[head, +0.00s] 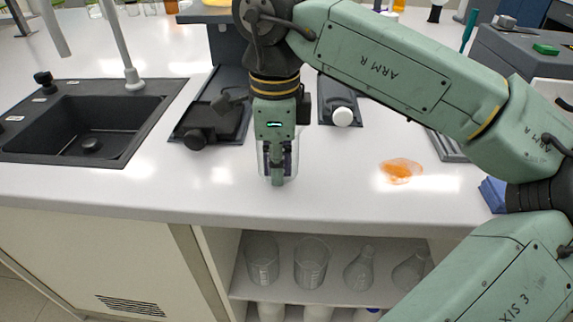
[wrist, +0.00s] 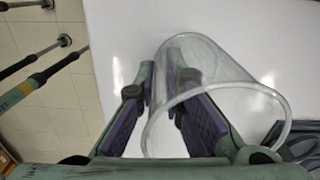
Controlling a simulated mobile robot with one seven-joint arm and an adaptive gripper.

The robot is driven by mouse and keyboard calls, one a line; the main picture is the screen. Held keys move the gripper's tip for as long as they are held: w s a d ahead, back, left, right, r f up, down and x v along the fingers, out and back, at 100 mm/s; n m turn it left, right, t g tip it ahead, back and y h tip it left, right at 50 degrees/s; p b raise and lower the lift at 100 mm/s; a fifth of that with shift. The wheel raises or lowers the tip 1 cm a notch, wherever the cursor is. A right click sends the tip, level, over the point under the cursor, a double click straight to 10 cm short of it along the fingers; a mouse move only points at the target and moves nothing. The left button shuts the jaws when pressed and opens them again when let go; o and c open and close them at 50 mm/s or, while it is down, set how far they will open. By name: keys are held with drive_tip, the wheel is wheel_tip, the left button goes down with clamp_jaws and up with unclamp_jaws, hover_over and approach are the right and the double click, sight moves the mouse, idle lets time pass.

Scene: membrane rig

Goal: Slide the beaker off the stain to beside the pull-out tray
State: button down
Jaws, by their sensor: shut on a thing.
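The clear glass beaker (head: 293,165) stands on the white bench near its front edge, mostly hidden behind my gripper (head: 277,180) in the head view. My gripper points down and is shut on the beaker. In the wrist view, the beaker (wrist: 232,72) has its round rim toward the camera; one purple-padded finger of my gripper (wrist: 162,85) shows within the rim outline, the other at its left. The orange stain (head: 401,170) lies well to the right, apart from the beaker. A black tray (head: 176,134) lies left of the beaker; I cannot tell whether it pulls out.
A black sink (head: 100,145) is set in the bench at the left. A smaller dark plate with a white knob (head: 342,117) lies behind right. Glassware (head: 311,262) stands on the shelf below. Bench between beaker and stain is clear.

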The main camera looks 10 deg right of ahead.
drive_tip(key=shift+a, duration=0.15)
drive_tip(key=c, duration=1.6)
unclamp_jaws()
drive_tip(key=shift+c, duration=0.2)
wheel_tip(320, 180, up, 12)
